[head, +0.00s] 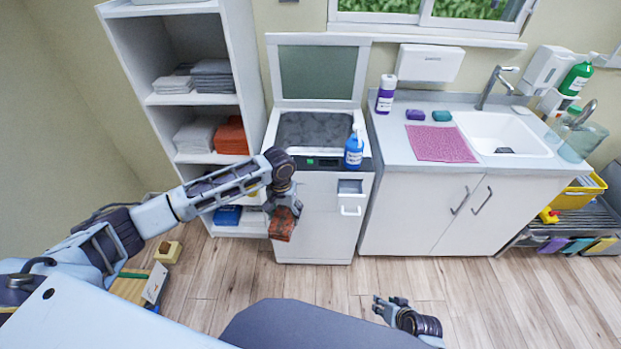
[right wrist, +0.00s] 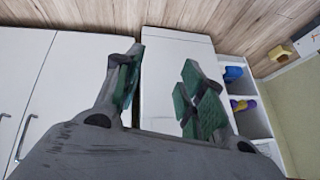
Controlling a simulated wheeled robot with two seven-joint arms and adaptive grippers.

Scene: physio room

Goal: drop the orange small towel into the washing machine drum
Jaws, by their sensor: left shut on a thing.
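The orange small towel (head: 282,226) hangs folded from my left gripper (head: 284,203), which is shut on it. They are in front of the white washing machine (head: 318,215), below its top edge. The machine's lid (head: 317,72) stands open at the back, and the grey drum opening (head: 314,130) shows on top. My right gripper (head: 388,307) is low at the front, empty.
A blue bottle (head: 354,150) stands at the machine's front right corner. The shelf unit (head: 185,100) at left holds folded towels, including an orange stack (head: 231,137). The counter (head: 400,150) at right has a sink (head: 500,134) and a pink cloth (head: 438,144).

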